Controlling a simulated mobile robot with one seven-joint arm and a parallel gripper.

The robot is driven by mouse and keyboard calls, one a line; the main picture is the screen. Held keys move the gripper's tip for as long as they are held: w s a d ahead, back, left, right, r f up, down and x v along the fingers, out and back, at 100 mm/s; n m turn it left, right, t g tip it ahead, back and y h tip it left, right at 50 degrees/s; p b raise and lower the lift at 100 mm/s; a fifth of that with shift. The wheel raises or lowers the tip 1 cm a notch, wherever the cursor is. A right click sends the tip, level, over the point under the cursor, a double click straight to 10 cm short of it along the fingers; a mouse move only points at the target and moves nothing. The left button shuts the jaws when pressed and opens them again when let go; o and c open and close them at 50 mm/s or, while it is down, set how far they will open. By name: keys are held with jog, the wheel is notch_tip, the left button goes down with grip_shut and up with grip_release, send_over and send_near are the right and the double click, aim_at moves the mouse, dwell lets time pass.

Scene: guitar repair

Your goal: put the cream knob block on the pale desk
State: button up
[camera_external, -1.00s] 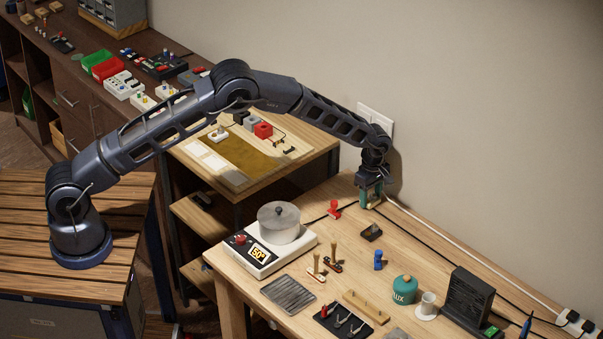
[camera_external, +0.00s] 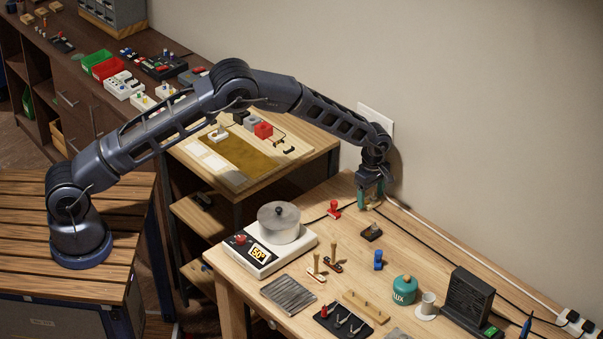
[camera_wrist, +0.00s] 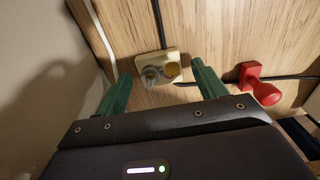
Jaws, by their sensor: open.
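The cream knob block (camera_wrist: 172,64), a small cream plate with a grey knob and a round tan spot, lies on pale wood in the wrist view. My gripper (camera_wrist: 161,72) is open, its green fingers on either side of the block, with gaps visible. In the external view my gripper (camera_external: 369,201) points down at the back of the pale wooden table (camera_external: 240,283), near the wall; it mostly hides the block there. Another pale-topped desk (camera_external: 317,152) with a brown mat stands to the left. I cannot tell which is the named desk.
A red knobbed piece (camera_wrist: 258,84) lies right of the block, and a black cable (camera_wrist: 158,22) runs by it. A scale with a pot (camera_external: 279,225), a small dark block (camera_external: 372,232) and a blue piece (camera_external: 378,260) stand nearer the front. The wall is close behind.

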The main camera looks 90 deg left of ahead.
notch_tip(320, 180, up, 10)
notch_tip(320, 180, up, 20)
jog(key=m+t, duration=0.1)
jog(key=m, duration=0.5)
send_over(371, 198)
jog(key=s+d, duration=0.8)
jog(key=d, duration=0.2)
jog(key=s+d+r+m+t, duration=0.1)
jog(key=s+d+r+m, duration=0.2)
jog(key=s+d+r, duration=0.4)
jog(key=s+d+r+m, duration=0.3)
jog(key=s+r, duration=0.3)
jog(key=s, duration=0.2)
jog(key=s+d+r+m, duration=0.2)
jog(key=s+d, duration=0.1)
jog(key=s, duration=0.2)
jog(key=s+d+r+m, duration=0.2)
jog(key=s, duration=0.4)
jog(key=s+d+f+m+t, duration=0.1)
jog(key=s+d+m, duration=0.1)
jog(key=s, duration=0.6)
jog(key=s+d+f+m, duration=0.2)
jog(key=s+m, duration=0.3)
jog(key=s, duration=0.4)
jog(key=s+d+f+m+t, duration=0.1)
jog(key=s+d+m, duration=0.2)
jog(key=s, duration=0.6)
jog(key=shift+s+d+f+m+t, duration=0.2)
jog(key=shift+d+f+m+t, duration=0.1)
jog(key=shift+d+f+m, duration=0.15)
